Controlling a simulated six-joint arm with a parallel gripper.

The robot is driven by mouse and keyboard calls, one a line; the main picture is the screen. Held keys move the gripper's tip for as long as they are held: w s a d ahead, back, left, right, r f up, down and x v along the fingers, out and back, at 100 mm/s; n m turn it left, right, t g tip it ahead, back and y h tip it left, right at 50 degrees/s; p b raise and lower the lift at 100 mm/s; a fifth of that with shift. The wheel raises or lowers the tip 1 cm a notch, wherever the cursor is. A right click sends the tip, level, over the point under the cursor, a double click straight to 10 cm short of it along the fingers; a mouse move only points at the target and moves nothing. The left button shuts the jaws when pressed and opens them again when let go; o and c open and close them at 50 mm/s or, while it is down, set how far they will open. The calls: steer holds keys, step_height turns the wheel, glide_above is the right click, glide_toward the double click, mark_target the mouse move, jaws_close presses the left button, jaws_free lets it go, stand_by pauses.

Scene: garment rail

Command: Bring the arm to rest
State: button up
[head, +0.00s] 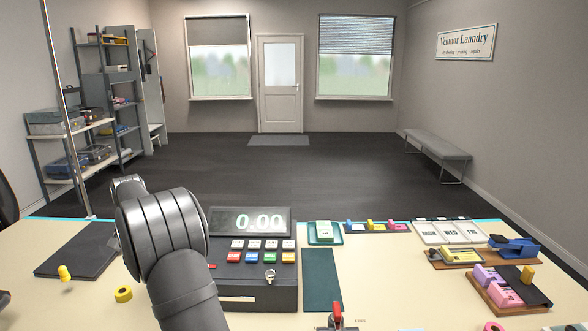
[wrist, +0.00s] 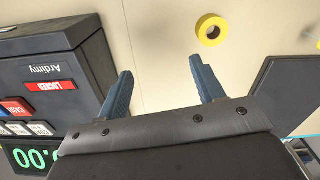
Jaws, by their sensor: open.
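My gripper (wrist: 160,78) is open in the wrist view, with two blue fingers apart and nothing between them. It is over the cream counter (wrist: 152,30), between the cash register (wrist: 38,75) and a dark flat pad (wrist: 275,95). A yellow tape roll (wrist: 211,30) lies on the counter just beyond the right finger, apart from it. In the head view my arm (head: 165,235) rises from the bottom left of centre and hides part of the register's left side. My fingers are hidden there.
In the head view the register (head: 250,265) stands right of my arm. The tape roll (head: 123,294), a yellow peg-like piece (head: 65,273) and the dark pad (head: 78,252) are left. A thin upright pole (head: 68,110) stands behind the pad. Several small trays and blocks fill the right side.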

steer(key=d+r, duration=0.3)
steer(key=r, duration=0.4)
steer(key=w+d+m, duration=0.1)
steer(key=w+d, duration=0.1)
steer(key=d, duration=1.2)
steer(key=w+d+m, duration=0.2)
steer(key=w+d, duration=0.1)
steer(key=d, duration=1.1)
steer(key=w+d+m, duration=0.2)
steer(key=w+d, duration=0.1)
steer(key=d, duration=1.2)
steer(key=shift+r, duration=0.15)
